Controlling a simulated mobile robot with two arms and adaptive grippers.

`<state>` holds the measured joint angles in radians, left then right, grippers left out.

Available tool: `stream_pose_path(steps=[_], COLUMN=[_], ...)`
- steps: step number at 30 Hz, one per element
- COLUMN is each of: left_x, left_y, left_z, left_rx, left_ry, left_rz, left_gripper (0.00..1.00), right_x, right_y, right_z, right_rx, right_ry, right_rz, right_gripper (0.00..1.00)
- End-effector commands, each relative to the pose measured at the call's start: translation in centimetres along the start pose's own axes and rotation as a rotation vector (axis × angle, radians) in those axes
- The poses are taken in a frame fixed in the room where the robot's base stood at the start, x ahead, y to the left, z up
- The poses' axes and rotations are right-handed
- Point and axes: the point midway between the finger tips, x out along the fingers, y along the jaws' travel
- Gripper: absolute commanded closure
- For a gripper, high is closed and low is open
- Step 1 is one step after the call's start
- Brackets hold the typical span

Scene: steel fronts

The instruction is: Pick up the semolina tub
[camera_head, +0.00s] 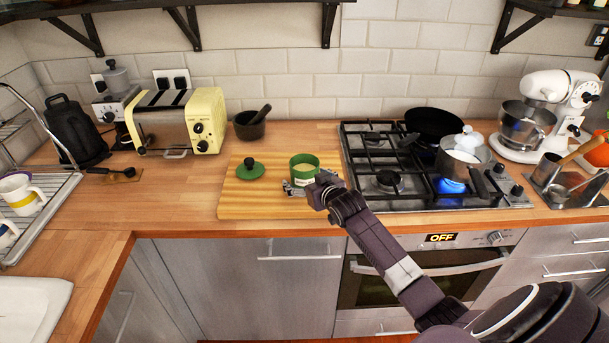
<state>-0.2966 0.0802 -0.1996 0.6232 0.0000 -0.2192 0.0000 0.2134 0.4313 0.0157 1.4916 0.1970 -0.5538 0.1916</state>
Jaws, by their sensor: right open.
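The semolina tub (303,165) is a green, open-topped tub with pale yellow contents and a light label. It stands upright on a wooden cutting board (235,200). Its green lid (250,170) with a dark knob lies on the board to the left of it. My right gripper (292,189) is open at the front of the tub, low over the board. The wrist and fingers hide part of the tub's lower front, so I cannot tell whether the fingers touch it. My left gripper is not in view.
The gas hob (390,205) is right of the board, with a pot (462,158) over a lit blue flame and a black pan (433,122). A mortar (249,126) and yellow toaster (207,118) stand behind. The board's front left is clear.

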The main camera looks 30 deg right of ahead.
Motion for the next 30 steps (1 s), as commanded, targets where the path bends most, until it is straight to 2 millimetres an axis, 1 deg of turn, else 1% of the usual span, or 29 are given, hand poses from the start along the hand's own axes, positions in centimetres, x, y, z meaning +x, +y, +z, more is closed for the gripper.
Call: stream_pose_path(steps=[1, 2, 15, 25, 28, 30], left_x=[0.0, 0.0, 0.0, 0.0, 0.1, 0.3], left_y=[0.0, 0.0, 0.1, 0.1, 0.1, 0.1], left_z=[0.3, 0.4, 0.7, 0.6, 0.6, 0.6], left_rx=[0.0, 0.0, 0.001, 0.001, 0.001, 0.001], left_ry=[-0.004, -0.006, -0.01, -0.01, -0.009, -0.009], left_rz=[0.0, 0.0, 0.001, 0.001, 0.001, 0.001], left_gripper=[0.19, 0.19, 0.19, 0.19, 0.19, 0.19], right_x=[0.0, 0.0, 0.0, -0.1, -0.4, -0.7], right_y=[0.0, 0.0, 0.0, 0.1, 0.1, 0.2], right_z=[0.0, 0.0, 0.0, -0.5, -1.2, -2.0], right_rx=[0.0, 0.0, 0.0, -0.001, 0.0, -0.001], right_ry=[0.0, 0.0, -0.001, 0.003, 0.005, 0.007], right_rz=[0.0, 0.0, 0.0, 0.001, 0.001, 0.001], right_gripper=[0.19, 0.22, 0.71, 0.72, 0.72, 0.72])
